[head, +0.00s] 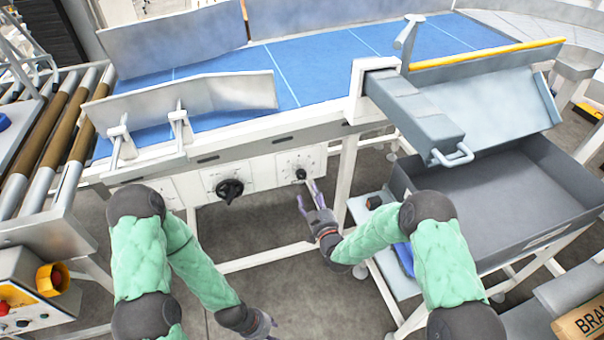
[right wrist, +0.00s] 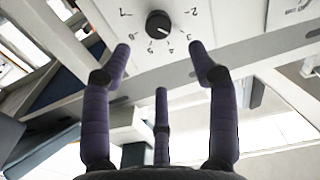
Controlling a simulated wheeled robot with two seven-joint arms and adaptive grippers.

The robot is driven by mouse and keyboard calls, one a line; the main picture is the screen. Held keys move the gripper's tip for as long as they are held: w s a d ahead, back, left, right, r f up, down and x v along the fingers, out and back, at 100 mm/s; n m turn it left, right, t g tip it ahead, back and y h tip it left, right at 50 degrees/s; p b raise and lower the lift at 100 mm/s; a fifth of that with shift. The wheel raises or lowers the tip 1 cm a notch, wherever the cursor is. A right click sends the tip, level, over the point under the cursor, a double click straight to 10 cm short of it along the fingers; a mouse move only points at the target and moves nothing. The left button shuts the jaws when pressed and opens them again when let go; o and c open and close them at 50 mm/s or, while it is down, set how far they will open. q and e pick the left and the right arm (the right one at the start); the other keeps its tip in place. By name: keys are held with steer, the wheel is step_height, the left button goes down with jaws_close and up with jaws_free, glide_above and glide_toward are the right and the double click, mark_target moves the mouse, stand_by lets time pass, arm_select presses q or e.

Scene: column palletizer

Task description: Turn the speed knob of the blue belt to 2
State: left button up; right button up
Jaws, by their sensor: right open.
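The small black speed knob (head: 300,174) sits on a white dial plate (head: 285,166) on the front of the blue belt (head: 330,58). In the right wrist view the knob (right wrist: 158,24) is ringed by printed numbers, with 2 and 3 to its right and 7 to its left. A light mark on the knob seems to point lower right, near 4. My right gripper (head: 306,192) is open and empty just in front of the knob; its fingers (right wrist: 160,62) are apart and not touching it. My left gripper (head: 264,325) hangs low, away from the panel; its fingers are unclear.
A larger black rotary switch (head: 229,189) is on the panel left of the knob. A white frame leg (head: 345,180) stands close right of my right gripper. A grey bin (head: 490,190) is at the right, and a roller conveyor (head: 50,140) at the left.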

mark_target(302, 176)
steer(key=b+x, duration=0.2)
steer(key=x, duration=0.8)
steer(key=shift+f, duration=0.15)
steer(key=c, duration=1.1)
